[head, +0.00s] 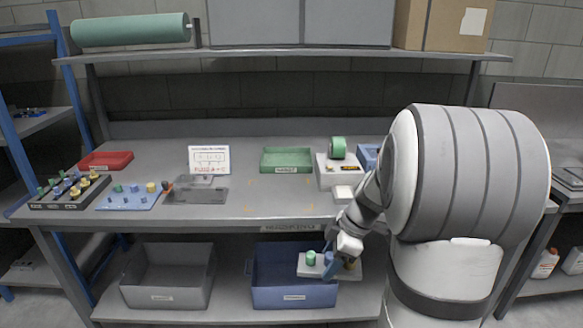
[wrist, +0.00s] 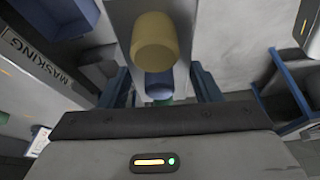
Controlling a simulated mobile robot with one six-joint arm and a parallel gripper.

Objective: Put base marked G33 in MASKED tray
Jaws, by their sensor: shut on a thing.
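My gripper (head: 333,262) is shut on a pale grey base (head: 307,270) and holds it in front of the bench, below the tabletop. The base appears in front of or over the blue bin (head: 262,295) on the lower shelf; its exact height above the bin is unclear. In the wrist view, the base (wrist: 118,20) lies between my blue fingers (wrist: 162,88), with a yellow cylinder (wrist: 155,40), a blue one (wrist: 158,84) and a bit of green. No G33 mark is readable.
A label reading MASKING (wrist: 38,60) is on an edge at left in the wrist view. A grey bin (head: 168,294) stands left of the blue bin. Red (head: 105,160) and green (head: 287,160) trays and a peg rack (head: 68,190) are on the bench (head: 250,205).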

